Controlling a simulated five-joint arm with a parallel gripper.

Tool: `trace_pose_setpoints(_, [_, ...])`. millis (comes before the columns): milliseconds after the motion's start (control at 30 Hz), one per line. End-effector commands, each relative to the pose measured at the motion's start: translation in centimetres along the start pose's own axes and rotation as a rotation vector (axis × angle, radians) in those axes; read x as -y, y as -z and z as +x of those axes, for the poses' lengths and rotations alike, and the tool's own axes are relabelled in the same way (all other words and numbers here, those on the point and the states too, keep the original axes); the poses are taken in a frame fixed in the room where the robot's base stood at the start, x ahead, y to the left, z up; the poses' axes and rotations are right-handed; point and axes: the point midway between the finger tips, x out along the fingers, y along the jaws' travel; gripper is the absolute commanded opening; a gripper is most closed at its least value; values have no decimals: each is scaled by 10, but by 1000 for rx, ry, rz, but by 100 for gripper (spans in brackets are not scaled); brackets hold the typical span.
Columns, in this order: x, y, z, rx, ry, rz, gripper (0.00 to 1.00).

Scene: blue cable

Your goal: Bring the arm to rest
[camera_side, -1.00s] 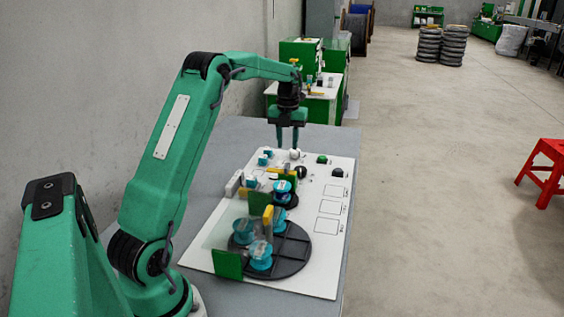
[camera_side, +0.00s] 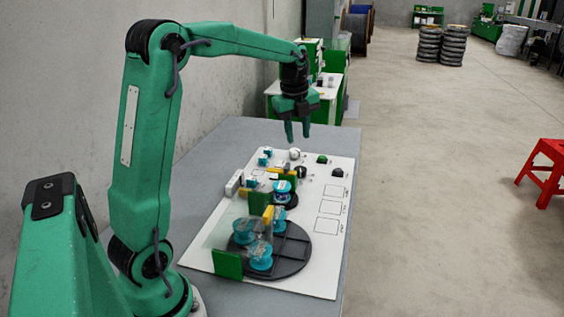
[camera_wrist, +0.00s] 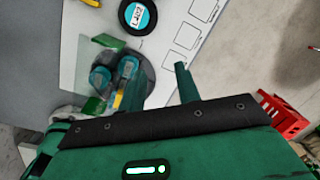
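My gripper (camera_side: 298,136) hangs in the air above the far part of the white board (camera_side: 318,285), its two fingers pointing down and apart, with nothing between them. In the wrist view one green finger (camera_wrist: 184,82) shows clearly. My arm's upper link stands nearly upright and the forelink reaches out to the right. A blue spool (camera_side: 282,187) sits on a small black disc nearer than the gripper. It shows from above in the wrist view (camera_wrist: 138,16) with a white label. Blue spools (camera_side: 244,232) (camera_side: 261,258) sit on the big dark round tray (camera_side: 293,258).
Green and yellow blocks (camera_side: 228,265) stand around the round tray beside a clear panel. A white ball (camera_side: 295,153) and black-and-green buttons (camera_side: 322,159) are on the board's far end. Green cabinets (camera_side: 300,52) stand behind the grey table (camera_side: 205,170). A red stool (camera_side: 545,170) is at right.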

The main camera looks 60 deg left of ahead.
Motion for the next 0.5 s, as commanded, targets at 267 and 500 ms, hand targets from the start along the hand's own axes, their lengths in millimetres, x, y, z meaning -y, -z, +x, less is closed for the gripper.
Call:
trace_pose_setpoints(267, [-25, 52, -32, 8, 71, -320, 33])
trace_pose_setpoints(500, [-53, 92, -49, -11, 133, -599, 33])
